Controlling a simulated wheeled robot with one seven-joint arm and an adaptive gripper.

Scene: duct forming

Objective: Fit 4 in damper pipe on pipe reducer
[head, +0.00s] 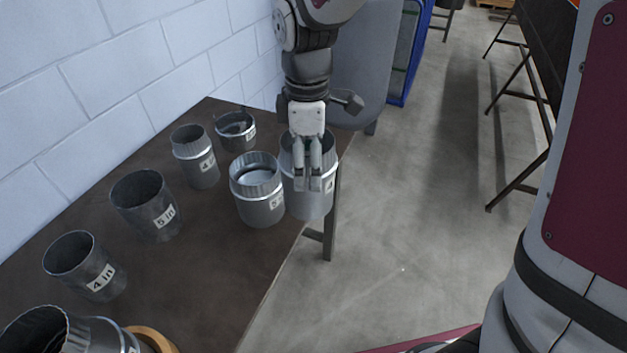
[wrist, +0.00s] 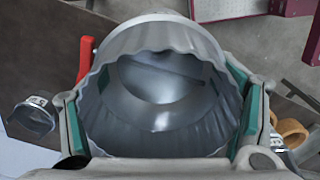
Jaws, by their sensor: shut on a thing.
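My gripper (head: 314,186) points down at the table's far right corner and is shut on a grey metal pipe (head: 297,205) with a white label, partly hidden by my fingers. In the wrist view, the held pipe (wrist: 160,35) has a wavy crimped rim and stands between my teal-padded fingers. A red handle (wrist: 86,58) shows at its left side, and a shiny inner surface shows inside it. A wider pipe piece (head: 259,205) with an inner ledge, possibly the reducer, stands close to its left. I cannot tell whether the held pipe touches it or the table.
On the brown table (head: 220,255) stand other labelled pipes: a 4 in pipe (head: 85,270), a 5 in pipe (head: 146,205), another ribbed pipe (head: 195,160) and a short one (head: 235,132). An orange ring (head: 152,340) lies at the near end. A white block wall borders the left.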

